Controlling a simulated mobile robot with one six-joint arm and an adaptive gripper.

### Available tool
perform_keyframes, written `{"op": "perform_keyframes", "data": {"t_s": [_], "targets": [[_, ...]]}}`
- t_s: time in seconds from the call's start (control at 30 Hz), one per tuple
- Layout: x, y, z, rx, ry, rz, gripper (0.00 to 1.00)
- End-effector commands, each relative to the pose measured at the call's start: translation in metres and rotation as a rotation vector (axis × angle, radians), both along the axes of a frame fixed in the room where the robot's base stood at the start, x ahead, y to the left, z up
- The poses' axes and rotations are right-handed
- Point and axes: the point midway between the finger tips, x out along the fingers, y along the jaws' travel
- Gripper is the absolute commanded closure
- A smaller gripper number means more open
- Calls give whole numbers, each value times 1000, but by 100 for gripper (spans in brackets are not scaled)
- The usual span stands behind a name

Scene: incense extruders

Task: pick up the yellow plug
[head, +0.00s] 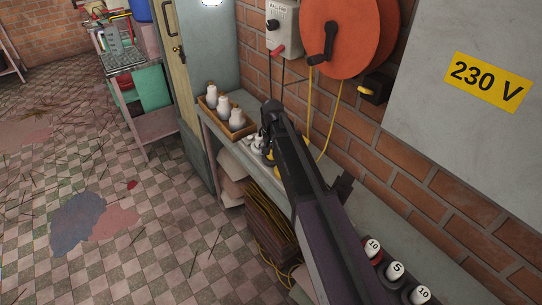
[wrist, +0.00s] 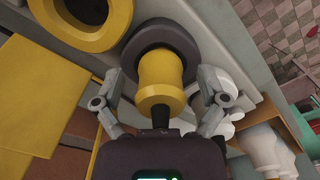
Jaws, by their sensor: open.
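The yellow plug (wrist: 160,72) shows in the middle of the wrist view, a stubby yellow cylinder with a dark stem at its near end. Its far end meets a dark grey round ring (wrist: 130,50); I cannot tell how deep it sits. My gripper (wrist: 160,90) is open, one finger on each side of the plug, with visible gaps. In the head view my gripper (head: 267,140) is low over the bench, and my arm hides most of the area around the plug.
A wooden tray of white bottles (head: 223,114) stands left on the bench (head: 205,125). A yellow ring (wrist: 112,32) lies beside the dark one. Numbered weights (head: 397,270) stand at the near right. The brick wall, orange reel (head: 350,25) and hanging yellow cables are close behind.

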Motion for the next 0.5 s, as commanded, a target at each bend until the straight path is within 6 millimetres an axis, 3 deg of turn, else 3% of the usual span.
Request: {"op": "perform_keyframes", "data": {"t_s": [0.43, 0.5], "targets": [[0, 0, 0, 0, 0, 0, 8], [0, 0, 0, 0, 0, 0, 29]]}}
